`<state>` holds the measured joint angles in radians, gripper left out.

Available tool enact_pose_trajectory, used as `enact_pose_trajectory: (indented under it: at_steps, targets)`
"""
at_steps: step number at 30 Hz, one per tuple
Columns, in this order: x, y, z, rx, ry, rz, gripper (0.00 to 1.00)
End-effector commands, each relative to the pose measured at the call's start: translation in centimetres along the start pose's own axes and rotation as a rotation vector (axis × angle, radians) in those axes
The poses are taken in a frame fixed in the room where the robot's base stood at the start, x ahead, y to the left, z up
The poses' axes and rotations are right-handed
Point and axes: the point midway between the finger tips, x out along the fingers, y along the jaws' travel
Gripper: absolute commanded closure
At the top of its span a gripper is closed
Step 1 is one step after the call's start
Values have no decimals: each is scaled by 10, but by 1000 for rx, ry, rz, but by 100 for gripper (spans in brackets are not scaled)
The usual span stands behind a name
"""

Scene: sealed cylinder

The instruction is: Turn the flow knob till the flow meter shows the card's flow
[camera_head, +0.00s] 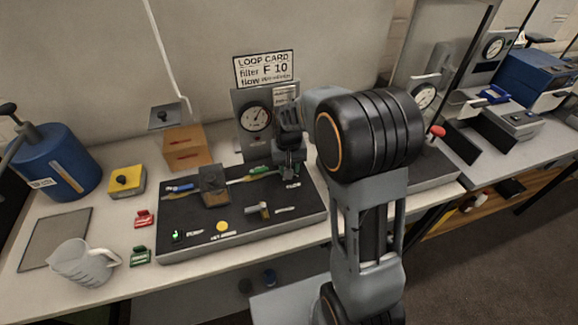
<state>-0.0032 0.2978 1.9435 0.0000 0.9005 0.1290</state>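The loop card (264,69) stands at the back of the bench and reads "filter F 10" with a flow line too small to read. Below it a grey panel (241,97) carries a round dial gauge (256,119). A pale upright scale (286,92) beside the dial may be the flow meter; its reading is too small to tell. My gripper (289,165) points down at the back right of the black board, in front of the panel. I cannot tell whether its fingers are open or touch anything. I cannot make out the flow knob; my gripper and arm hide that area.
The black board (240,228) holds a brown block (213,185), a small valve (257,210) and coloured parts. Left are a blue tank (55,160), yellow box (127,180), clear jug (82,265) and red and green clips. My arm covers the board's right side.

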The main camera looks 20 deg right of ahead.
Motion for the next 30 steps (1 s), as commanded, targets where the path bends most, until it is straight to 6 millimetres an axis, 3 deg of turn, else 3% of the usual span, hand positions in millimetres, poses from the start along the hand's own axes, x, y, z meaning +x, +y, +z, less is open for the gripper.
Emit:
enact_pose_trajectory:
  at_steps: [8,17,23,30]
  targets:
    - [0,0,0,1,1,0,41]
    - [-3,0,0,1,2,0,41]
    - [-31,0,-1,1,6,-1,41]
    - [-81,0,-1,1,5,-1,41]
